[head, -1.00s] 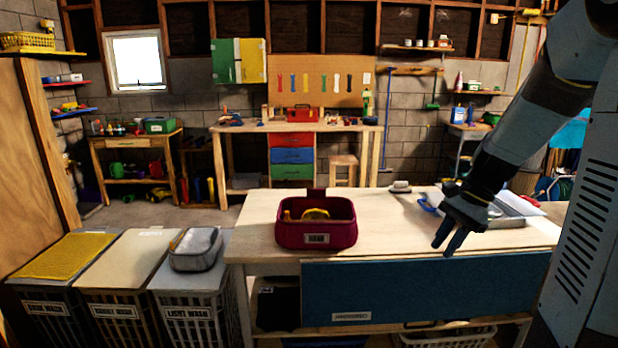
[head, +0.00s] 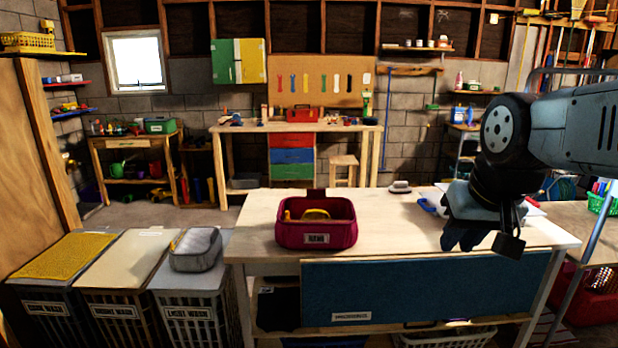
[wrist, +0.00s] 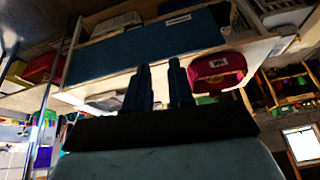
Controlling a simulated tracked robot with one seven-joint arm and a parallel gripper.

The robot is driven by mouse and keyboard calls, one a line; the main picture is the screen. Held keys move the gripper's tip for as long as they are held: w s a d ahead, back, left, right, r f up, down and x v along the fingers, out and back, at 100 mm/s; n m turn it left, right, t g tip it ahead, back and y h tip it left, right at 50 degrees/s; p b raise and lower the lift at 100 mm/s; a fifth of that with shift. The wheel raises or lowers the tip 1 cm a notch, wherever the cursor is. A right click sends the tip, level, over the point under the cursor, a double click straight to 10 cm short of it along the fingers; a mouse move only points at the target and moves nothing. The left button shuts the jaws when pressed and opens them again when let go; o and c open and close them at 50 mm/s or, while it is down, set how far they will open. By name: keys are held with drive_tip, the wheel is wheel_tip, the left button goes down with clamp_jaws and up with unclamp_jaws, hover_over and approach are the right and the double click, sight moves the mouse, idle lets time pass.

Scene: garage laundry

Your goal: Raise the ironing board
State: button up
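The ironing board (head: 425,285) looks to be the long blue panel hanging down along the front of the pale wooden table (head: 375,230). A small label (head: 351,316) sits at its lower left corner. In the wrist view the blue panel (wrist: 150,46) appears inverted, beyond my fingers. My gripper (head: 462,238) is above the right part of the tabletop, near the front edge and above the panel's top edge, apparently not touching it. In the wrist view its two dark fingers (wrist: 159,84) stand apart with an empty gap between them.
A dark red bin (head: 316,226) stands on the table's left part. A blue item (head: 426,205) and a grey brush-like item (head: 400,187) lie farther back. Lidded hampers (head: 190,300) stand left of the table. A red basket (head: 597,293) is at right. A white basket (head: 445,337) sits below the panel.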

drive_tip(key=shift+s+a+r, duration=0.1)
drive_tip(key=shift+s+r, duration=0.05)
drive_tip(key=shift+s, duration=0.2)
drive_tip(key=shift+o, duration=1.4)
drive_tip(key=shift+s+n+t, duration=0.2)
drive_tip(key=shift+n+t, duration=0.1)
drive_tip(key=shift+n, duration=0.1)
drive_tip(key=w+d+f+n+g+h, duration=0.4)
drive_tip(key=w+f+n+h, duration=0.3)
drive_tip(key=w+f, duration=0.65)
drive_tip(key=w+d+f+n+g+h, duration=0.4)
drive_tip(key=w+f+n+h, duration=0.2)
drive_tip(key=w+f+n, duration=0.6)
drive_tip(key=w+f+n+t, duration=0.2)
drive_tip(key=f+n+t, duration=0.8)
drive_tip(key=f, duration=1.1)
drive_tip(key=w+f+n+t, duration=0.2)
drive_tip(key=f+n+t, duration=0.4)
drive_tip(key=f+n, duration=1.25)
drive_tip(key=w+d+f+m, duration=0.1)
drive_tip(key=w+d+m, duration=0.3)
drive_tip(key=w+d, duration=0.5)
drive_tip(key=shift+w+d+h, duration=0.2)
drive_tip(key=shift+w+h, duration=0.2)
drive_tip(key=shift+w, duration=0.15)
drive_tip(key=shift+f, duration=0.1)
drive_tip(key=shift+c, duration=0.3)
